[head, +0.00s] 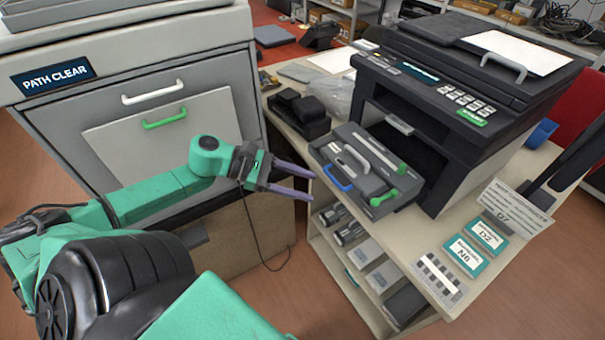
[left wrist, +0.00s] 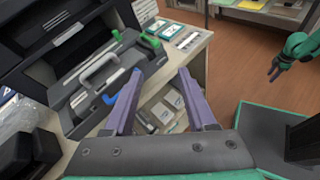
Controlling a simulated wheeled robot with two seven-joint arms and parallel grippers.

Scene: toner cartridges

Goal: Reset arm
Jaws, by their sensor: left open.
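My left gripper (head: 309,186) is open and empty, its two purple fingers pointing right in the head view. It hangs in the air in front of the bench, left of the grey cartridge tray (head: 378,205) that sticks out of the black printer (head: 455,110). In the left wrist view my left gripper (left wrist: 160,72) spreads its fingers apart with nothing between them. The cartridge tray (left wrist: 72,103) lies beyond them, with a grey handle, a blue handle and green tabs. A green arm with a dark gripper (left wrist: 274,71), apparently my right, shows small at the right edge there.
A grey cabinet (head: 215,90) marked "PATH CLEAR" stands behind my left arm. The bench (head: 470,285) holds black blocks (head: 300,112), a clear bag and teal-edged cards (head: 467,256). Its lower shelves hold several boxes and cartridges.

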